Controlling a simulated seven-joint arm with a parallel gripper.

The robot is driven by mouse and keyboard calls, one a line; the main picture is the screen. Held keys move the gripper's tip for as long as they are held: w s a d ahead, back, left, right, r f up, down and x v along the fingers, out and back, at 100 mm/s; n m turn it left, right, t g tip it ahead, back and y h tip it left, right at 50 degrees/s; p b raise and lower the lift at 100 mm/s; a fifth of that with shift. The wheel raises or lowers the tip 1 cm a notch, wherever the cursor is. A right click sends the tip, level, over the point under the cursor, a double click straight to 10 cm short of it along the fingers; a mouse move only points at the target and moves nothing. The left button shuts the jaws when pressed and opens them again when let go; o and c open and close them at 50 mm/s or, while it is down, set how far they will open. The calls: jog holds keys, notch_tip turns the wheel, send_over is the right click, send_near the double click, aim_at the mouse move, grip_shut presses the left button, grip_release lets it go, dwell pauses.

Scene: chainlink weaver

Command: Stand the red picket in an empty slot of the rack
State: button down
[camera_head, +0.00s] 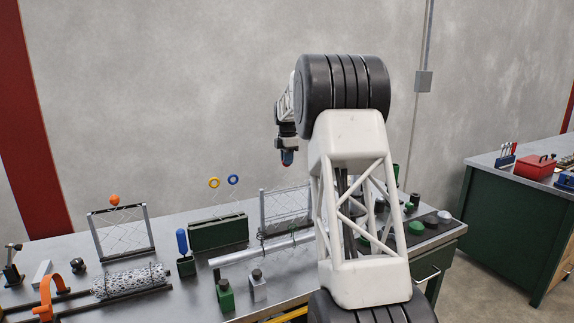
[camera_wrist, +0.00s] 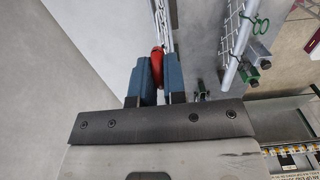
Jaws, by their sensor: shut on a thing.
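My gripper (camera_head: 287,156) is raised above the workbench, against the grey wall in the head view. In the wrist view its two blue fingers (camera_wrist: 159,82) are shut on a red piece (camera_wrist: 158,58), which I take to be the red picket. Only a small red part shows; the rest is hidden or too small to make out. A long dark green box (camera_head: 218,233), seemingly the rack, stands on the bench below and left of my gripper. A yellow ring (camera_head: 214,183) and a blue ring (camera_head: 233,179) rise on thin stems above it. Its slots cannot be made out.
A mesh frame (camera_head: 120,231) stands left of the green box. Another mesh panel (camera_head: 286,208) stands right. My arm hides part of the bench.

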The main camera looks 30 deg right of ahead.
notch_tip(320, 180, up, 19)
dwell(1.4)
dwell(1.3)
jog(key=s+a+r+m, duration=0.1)
jog(key=s+a+m, duration=0.2)
jog(key=a+m, duration=0.55)
jog(key=s+a+r+m, duration=0.1)
jog(key=s+a+m, duration=0.35)
jog(key=a, duration=0.75)
jog(key=w+a+f+n, duration=0.3)
jog(key=a+f+n, duration=0.1)
jog(key=a+n, duration=0.2)
jog(key=w+a+f+n, duration=0.4)
jog(key=a+n, duration=0.3)
jog(key=a, duration=0.2)
jog(key=shift+w+a+f, duration=0.25)
jog(key=shift+a+f, duration=0.05)
jog(key=shift+f, duration=0.35)
